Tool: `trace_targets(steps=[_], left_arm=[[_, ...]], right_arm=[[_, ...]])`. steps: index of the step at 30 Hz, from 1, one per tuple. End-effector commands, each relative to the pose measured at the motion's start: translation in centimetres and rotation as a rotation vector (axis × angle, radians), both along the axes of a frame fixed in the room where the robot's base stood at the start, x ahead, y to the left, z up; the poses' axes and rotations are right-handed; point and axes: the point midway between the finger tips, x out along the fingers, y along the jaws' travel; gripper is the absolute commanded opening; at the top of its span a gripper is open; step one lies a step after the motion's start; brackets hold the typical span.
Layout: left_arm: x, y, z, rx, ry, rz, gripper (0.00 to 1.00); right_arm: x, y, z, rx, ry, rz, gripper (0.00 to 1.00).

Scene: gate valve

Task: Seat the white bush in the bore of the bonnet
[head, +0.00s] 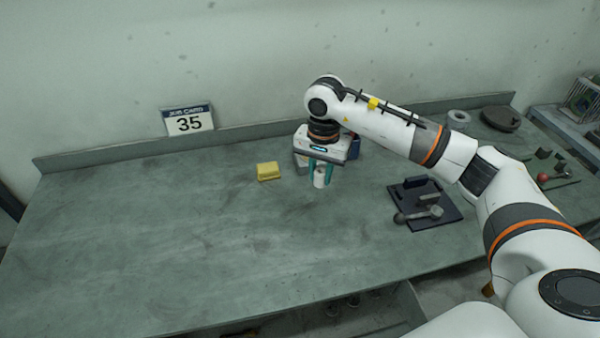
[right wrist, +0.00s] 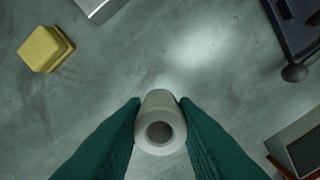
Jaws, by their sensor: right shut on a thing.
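The white bush (head: 320,178) is a short hollow cylinder, held upright between the teal fingers of my right gripper (head: 320,170). In the right wrist view the bush (right wrist: 160,125) shows its round open end, with a green finger pressed on each side. It appears to be above the bench, but its exact height is hard to tell. I cannot say for sure which part is the bonnet. A pale grey ring-shaped part (head: 459,116) lies at the back right of the bench, apart from the gripper. My left gripper is not in view.
A yellow block (head: 268,171) lies left of the gripper. A dark tray (head: 440,215) with grey metal parts lies to the right. A job card (head: 188,121) stands at the back edge. The bench's left and front are clear.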

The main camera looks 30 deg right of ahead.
Motion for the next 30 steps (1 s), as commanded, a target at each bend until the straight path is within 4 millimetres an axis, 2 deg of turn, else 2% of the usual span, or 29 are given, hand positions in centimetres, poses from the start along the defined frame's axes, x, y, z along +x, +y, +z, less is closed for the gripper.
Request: trace_targets(steps=[4,12,20,24,30], left_arm=[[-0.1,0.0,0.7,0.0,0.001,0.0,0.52],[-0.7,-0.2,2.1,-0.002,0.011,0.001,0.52],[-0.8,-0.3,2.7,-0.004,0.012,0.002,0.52],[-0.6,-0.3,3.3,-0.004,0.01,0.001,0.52],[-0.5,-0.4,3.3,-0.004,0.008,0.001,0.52]], right_arm=[[0.4,-0.6,0.0,0.001,0.003,-0.041,0.04],[0.4,-0.6,-4.7,0.001,0.005,-0.045,0.04],[0.4,-0.6,-7.0,0.0,0.004,-0.044,0.04],[0.4,-0.6,-9.0,0.001,0.005,-0.043,0.04],[0.5,-0.7,-9.7,0.001,0.001,-0.043,0.04]])
